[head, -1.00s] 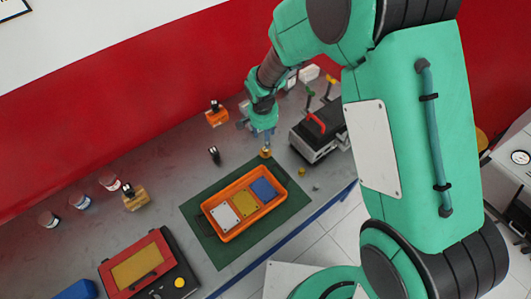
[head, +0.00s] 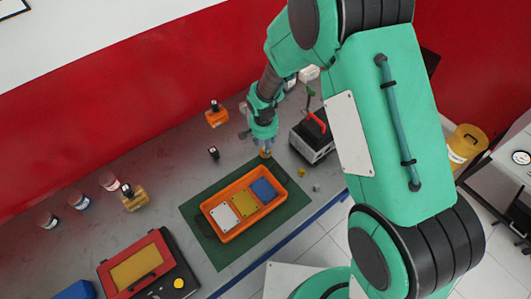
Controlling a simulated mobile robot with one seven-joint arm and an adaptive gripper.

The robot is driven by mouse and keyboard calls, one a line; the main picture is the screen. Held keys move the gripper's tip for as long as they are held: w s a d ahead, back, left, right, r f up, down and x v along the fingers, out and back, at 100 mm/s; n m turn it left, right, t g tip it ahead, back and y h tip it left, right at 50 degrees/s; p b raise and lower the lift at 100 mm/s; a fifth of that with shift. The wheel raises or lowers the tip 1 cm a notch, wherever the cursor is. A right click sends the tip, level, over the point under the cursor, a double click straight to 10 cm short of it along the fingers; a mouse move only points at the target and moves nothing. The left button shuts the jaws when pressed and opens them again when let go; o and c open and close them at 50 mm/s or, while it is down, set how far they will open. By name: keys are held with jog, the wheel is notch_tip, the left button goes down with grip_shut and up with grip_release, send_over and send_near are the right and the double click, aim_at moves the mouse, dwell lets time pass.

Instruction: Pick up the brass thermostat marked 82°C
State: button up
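A small brass piece (head: 264,154) stands on the grey bench at the back edge of the green mat. It may be the thermostat, but no 82°C marking is legible in the head view. My gripper (head: 265,147) points down right over it, with its fingertips at or just above its top. At this size I cannot tell whether the fingers are apart or closed on it. Another small yellowish piece (head: 302,171) and a small grey-brown piece (head: 316,187) sit on the bench to the right.
An orange tray (head: 228,239) with white, yellow and blue panels lies on the green mat (head: 286,217). A black-and-grey machine with a red handle (head: 314,121) stands close on the right. A small dark-topped item (head: 213,153) stands left of my gripper. Jars and a red-framed case are further left.

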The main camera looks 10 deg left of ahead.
jog(key=shift+w+f+b, duration=0.15)
jog(key=shift+f+b, duration=0.15)
jog(key=shift+f, duration=2.25)
jog(key=shift+c, duration=0.2)
jog(key=c, duration=0.8)
